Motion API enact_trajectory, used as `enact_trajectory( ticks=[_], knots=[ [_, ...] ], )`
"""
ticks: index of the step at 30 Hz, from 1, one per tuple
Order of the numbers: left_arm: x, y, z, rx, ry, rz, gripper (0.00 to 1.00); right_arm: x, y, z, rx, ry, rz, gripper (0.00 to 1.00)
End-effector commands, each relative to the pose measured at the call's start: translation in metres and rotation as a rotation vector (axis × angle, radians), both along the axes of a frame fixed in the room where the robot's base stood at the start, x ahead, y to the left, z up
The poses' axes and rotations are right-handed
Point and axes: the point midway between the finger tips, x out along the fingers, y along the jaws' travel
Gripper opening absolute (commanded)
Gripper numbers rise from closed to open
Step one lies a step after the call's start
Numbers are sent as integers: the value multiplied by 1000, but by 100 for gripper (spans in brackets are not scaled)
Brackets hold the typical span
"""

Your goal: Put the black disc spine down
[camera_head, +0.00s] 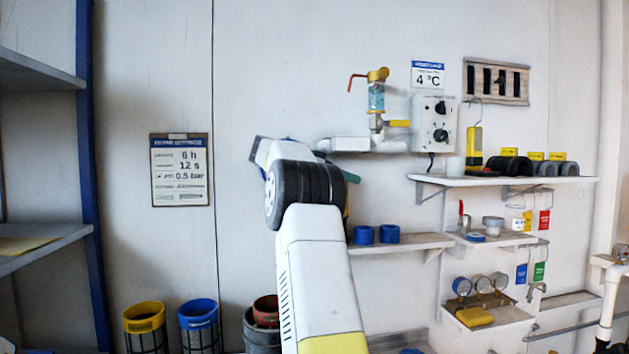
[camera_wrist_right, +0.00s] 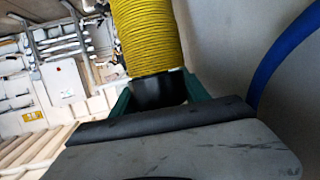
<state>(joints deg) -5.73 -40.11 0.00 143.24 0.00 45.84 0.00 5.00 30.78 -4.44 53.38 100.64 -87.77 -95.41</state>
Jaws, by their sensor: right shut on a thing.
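In the right wrist view, my right gripper (camera_wrist_right: 155,96) is shut, with its green fingers on either side of a black part, which I take for the black disc spine (camera_wrist_right: 158,92). A yellow, finely ridged cylinder (camera_wrist_right: 146,38) rises from this black part and runs out of the picture at the top. In the head view, my right arm hides the held thing and nearly all of the gripper; a bit of green shows beside the black ribbed wrist joint. My left gripper is in neither view.
A wall shelf (camera_head: 570,180) at the right bears several dark half-round pieces. A lower ledge (camera_head: 392,245) bears two blue cups (camera_head: 389,233). A yellow-rimmed bin (camera_head: 144,318) and a blue-rimmed bin (camera_head: 198,313) stand at the lower left. A blue-posted rack (camera_head: 92,180) stands at the left.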

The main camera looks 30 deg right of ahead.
Motion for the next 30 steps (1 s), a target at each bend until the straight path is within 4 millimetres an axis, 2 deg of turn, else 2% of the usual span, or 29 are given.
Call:
enact_trajectory(
  ticks=[3,17,18,30],
  knots=[
    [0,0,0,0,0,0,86,-2,-10,0,-1,0,-1,0],
    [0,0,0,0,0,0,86,-1,-8,-9,-1,0,0,0],
    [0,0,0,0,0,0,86,-1,-8,-9,0,1,0,61],
    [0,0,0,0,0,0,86,0,-6,-5,1,-3,1,62]
  ],
)
